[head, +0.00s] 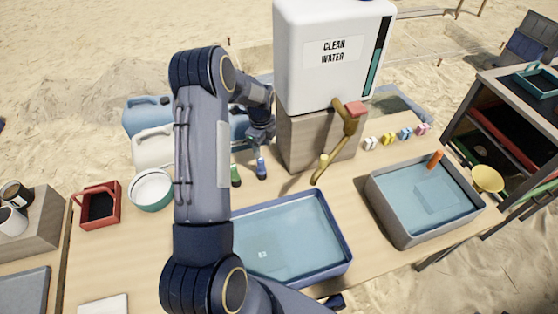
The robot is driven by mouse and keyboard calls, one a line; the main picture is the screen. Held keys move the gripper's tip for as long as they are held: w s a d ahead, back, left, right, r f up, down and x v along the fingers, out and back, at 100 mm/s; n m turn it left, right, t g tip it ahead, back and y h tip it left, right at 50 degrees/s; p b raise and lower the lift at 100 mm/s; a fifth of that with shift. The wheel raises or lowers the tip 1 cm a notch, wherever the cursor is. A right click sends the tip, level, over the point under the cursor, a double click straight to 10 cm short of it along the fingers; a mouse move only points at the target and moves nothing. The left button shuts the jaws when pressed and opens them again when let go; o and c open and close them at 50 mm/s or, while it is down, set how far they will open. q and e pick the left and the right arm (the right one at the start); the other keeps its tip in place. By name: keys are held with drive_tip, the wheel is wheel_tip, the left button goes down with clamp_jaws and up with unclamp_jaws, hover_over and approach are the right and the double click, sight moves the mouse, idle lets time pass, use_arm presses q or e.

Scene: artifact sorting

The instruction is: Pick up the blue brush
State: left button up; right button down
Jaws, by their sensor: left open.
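The blue brush (261,169) stands on the table behind the blue-rimmed water tray, with its lower end showing below my gripper. My left gripper (260,143) is directly over the brush and open. Its fingers overlap the brush's upper part in the picture, and I cannot tell whether they touch it. A green brush (236,176) stands just to the left of the blue one, partly beside my arm link. My right gripper does not show.
A blue-rimmed water tray (347,262) lies in front, and a grey water basin (391,219) is to the right. The clean water tank (325,75) with its brass tap (338,140) stands close right of my gripper. Blue (147,115) and white jugs (152,148) are behind left.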

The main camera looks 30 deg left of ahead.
sight(261, 160)
use_arm(q)
drive_tip(key=shift+s+f+b, duration=0.2)
drive_tip(key=shift+f+b, duration=0.3)
drive_tip(key=shift+f, duration=0.65)
drive_tip(key=f, duration=0.1)
drive_tip(key=f+b, duration=0.1)
drive_tip(key=f, duration=0.1)
drive_tip(key=f+b, duration=0.1)
drive_tip(key=f, duration=0.1)
drive_tip(key=shift+s+a+f, duration=0.1)
drive_tip(key=shift+s+a, duration=0.05)
drive_tip(key=shift+a, duration=0.2)
clamp_jaws()
